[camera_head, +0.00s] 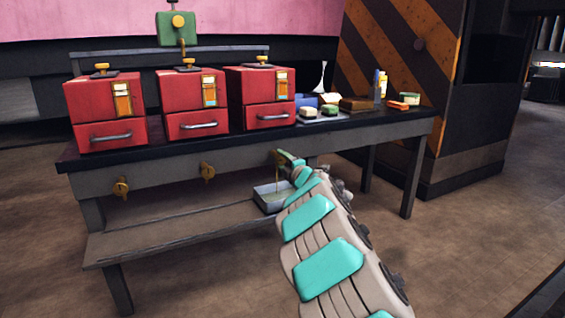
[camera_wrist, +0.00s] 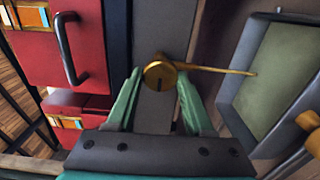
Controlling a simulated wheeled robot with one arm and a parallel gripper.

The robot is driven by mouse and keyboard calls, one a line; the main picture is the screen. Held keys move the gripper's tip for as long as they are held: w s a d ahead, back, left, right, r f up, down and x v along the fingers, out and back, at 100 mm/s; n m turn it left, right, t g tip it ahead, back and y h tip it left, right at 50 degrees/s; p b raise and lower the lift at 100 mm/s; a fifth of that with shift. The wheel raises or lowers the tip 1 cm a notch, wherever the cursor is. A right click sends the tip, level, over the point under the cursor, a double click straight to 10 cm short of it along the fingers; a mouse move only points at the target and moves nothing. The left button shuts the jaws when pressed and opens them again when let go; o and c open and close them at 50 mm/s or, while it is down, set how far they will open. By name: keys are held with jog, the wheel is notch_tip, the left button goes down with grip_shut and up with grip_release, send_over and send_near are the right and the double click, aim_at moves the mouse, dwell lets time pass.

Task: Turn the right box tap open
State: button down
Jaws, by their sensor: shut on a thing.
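Three red boxes stand on the bench, and the right box (camera_head: 258,90) is above my gripper. My gripper (camera_head: 286,158) is at the bench's front edge. In the wrist view its green fingers (camera_wrist: 160,84) are on either side of the brass right box tap (camera_wrist: 158,70), shut on its round handle, which has a dark slot. A thin golden stream (camera_wrist: 215,70) runs from the tap into a grey metal tray (camera_head: 268,208). The tray also shows in the wrist view (camera_wrist: 228,100), with greenish liquid in it. In the head view my gripper mostly hides this tap.
Two other brass taps, the left one (camera_head: 121,188) and the middle one (camera_head: 207,172), stick out from the bench front. The tray is on the lower shelf (camera_head: 180,228). Small items, among them a brown box (camera_head: 356,104), lie at the bench's right end. The floor in front is clear.

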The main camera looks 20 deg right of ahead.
jog(key=shift+f, duration=0.15)
jog(key=shift+c, duration=1.6)
grip_release()
jog(key=s, duration=0.7)
jog(key=shift+s+p, duration=0.4)
jog(key=shift+p, duration=0.05)
jog(key=shift+d, duration=0.15)
